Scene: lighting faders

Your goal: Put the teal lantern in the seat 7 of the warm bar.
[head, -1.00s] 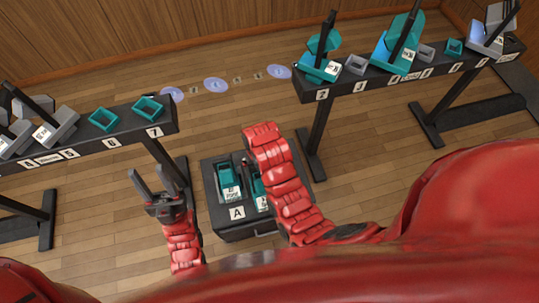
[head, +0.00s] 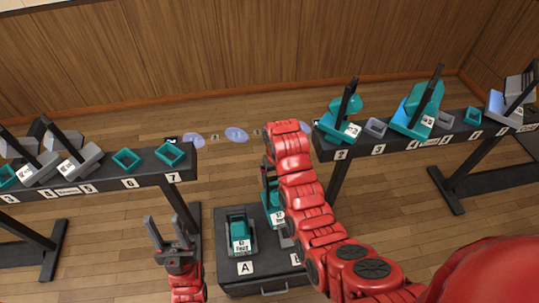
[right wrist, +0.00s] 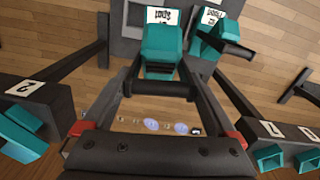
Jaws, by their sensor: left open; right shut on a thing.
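A teal lantern (head: 273,205) hangs from my right gripper (right wrist: 160,88), partly hidden by my right arm in the head view. In the right wrist view the fingers are shut on its dark handle, with the teal body (right wrist: 164,45) beyond. It appears lifted above a grey seat (head: 286,240) on the dark case. My left gripper (head: 166,232) is open and empty, left of the case. Seat 7 (head: 171,154), an empty teal frame, is at the right end of the left bar (head: 100,180). The bar's name label is too small to read surely.
A second teal lantern (head: 240,232) stands on the case (head: 262,285) above label A. Seat 6 (head: 126,159) is empty; grey lamps (head: 78,160) stand farther left. The right bar (head: 400,147) carries teal lamps and empty seats. Floor shows between the bars.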

